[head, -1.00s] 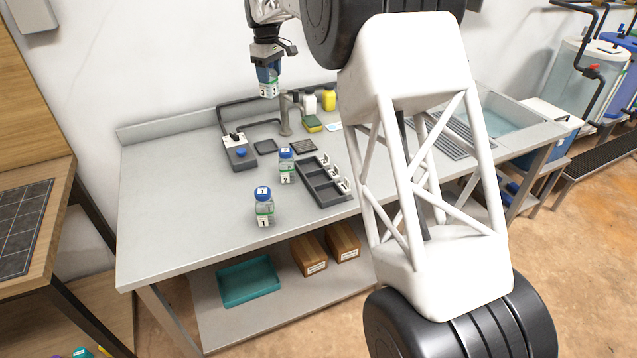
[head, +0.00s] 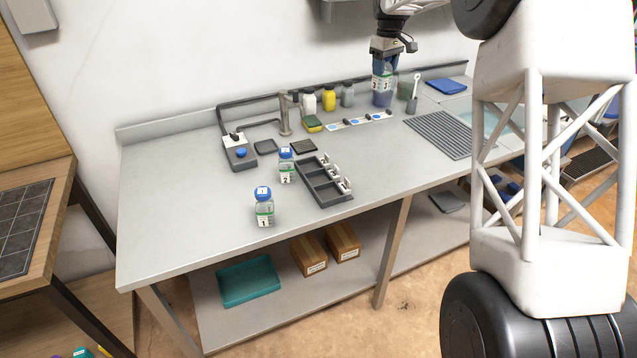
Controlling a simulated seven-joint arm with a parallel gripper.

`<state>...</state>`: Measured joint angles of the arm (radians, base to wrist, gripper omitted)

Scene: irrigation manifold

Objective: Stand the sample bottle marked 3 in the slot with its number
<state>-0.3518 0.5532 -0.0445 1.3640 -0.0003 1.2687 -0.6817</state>
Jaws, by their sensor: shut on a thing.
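My gripper (head: 384,60) is shut on the blue cap of the bottle marked 3 (head: 382,83). It holds the bottle upright at the back of the bench, right of the yellow bottle. A bluish shape shows just below its label; I cannot tell if it is a separate container behind. The dark slotted tray (head: 331,199) lies on the bench, to the left of and nearer than my gripper. Its slots look empty. White number tags stand along its right side, too small to read surely. The bottle marked 2 (head: 286,167) and the bottle marked 1 (head: 264,209) stand left of the tray.
A strip with blue discs (head: 360,121) lies behind the tray. The front-left bench is clear.

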